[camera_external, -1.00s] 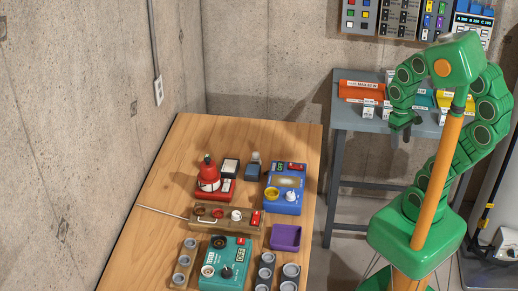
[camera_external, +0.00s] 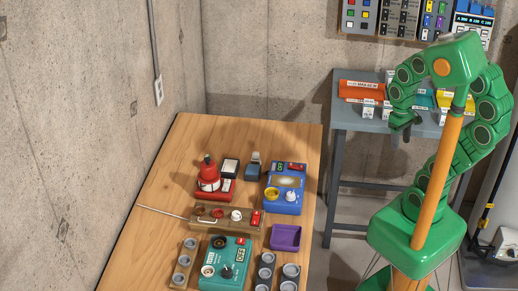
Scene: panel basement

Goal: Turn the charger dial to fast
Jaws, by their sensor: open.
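A teal box (camera_external: 224,263) with a black dial (camera_external: 227,273), a pale round part and a small display stands at the front of the wooden table. A blue box (camera_external: 285,192) with a white knob (camera_external: 290,196), a yellow round part and a grey screen stands farther back. I cannot tell for sure which box is the charger, and the dial markings are too small to read. My gripper (camera_external: 401,134) hangs open and empty in front of the grey table, right of the wooden table and well away from both boxes.
A red device (camera_external: 209,181), a brown strip with knobs (camera_external: 225,217), a purple tray (camera_external: 286,237) and grey cups (camera_external: 290,270) crowd the wooden table (camera_external: 160,250). A thin rod sticks out left. The grey table (camera_external: 350,121) holds coloured bins. Panels hang on the back wall.

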